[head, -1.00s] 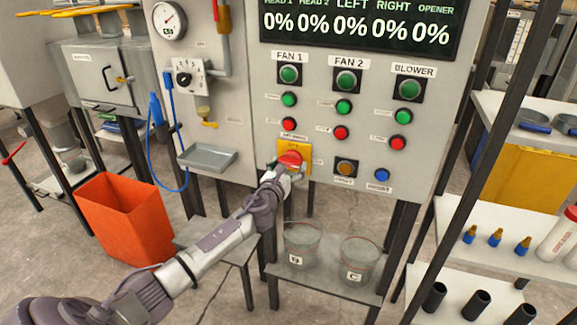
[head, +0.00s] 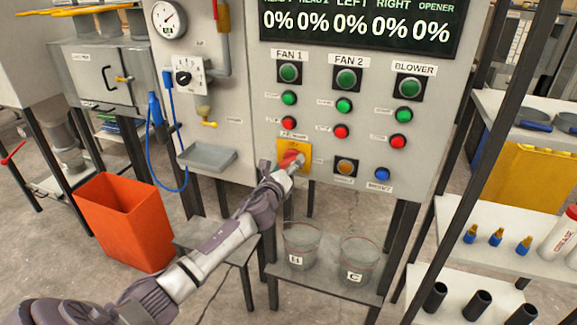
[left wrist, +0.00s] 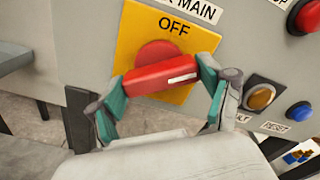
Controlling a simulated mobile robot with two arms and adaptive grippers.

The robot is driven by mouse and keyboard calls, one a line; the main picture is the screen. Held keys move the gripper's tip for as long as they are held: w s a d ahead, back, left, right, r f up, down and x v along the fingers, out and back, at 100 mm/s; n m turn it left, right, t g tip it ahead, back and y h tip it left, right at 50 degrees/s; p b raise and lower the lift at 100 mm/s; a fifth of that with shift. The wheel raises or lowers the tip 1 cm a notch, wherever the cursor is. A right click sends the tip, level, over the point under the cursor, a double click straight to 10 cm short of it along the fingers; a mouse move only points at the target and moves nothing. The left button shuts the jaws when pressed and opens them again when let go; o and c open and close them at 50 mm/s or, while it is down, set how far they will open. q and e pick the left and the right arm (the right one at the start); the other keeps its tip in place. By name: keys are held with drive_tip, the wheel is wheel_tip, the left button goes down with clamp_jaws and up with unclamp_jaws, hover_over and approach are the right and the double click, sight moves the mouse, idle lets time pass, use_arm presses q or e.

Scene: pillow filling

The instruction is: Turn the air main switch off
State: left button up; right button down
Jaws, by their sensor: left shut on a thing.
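The air main switch is a red rotary handle (head: 289,157) on a yellow plate (head: 306,158), low on the grey control panel. In the left wrist view, the red handle (left wrist: 162,76) lies across the yellow plate (left wrist: 130,40), nearly level, with its right end slightly higher. A white mark shows near that right end. "OFF" is printed above the handle, and a partly cut-off label reads "MAIN". My left gripper (left wrist: 163,78) is shut on the handle, with one teal-padded finger at each end. The gripper (head: 287,164) partly hides the switch in the head view. My right gripper is not in view.
An amber button (head: 346,167) and a blue button (head: 382,174) sit close to the right of the switch. A red button (head: 289,123) is just above. Clear buckets (head: 302,245) stand on a shelf below. An orange bin (head: 125,220) stands at left.

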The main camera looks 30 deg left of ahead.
use_arm(q)
drive_tip(key=n, duration=0.5)
drive_tip(key=shift+n, duration=0.4)
drive_tip(key=n, duration=0.4)
drive_tip(key=shift+n, duration=0.7)
drive_tip(key=o, duration=1.1)
drive_tip(key=v, duration=1.2)
drive_tip(key=shift+s+a+f, duration=0.1)
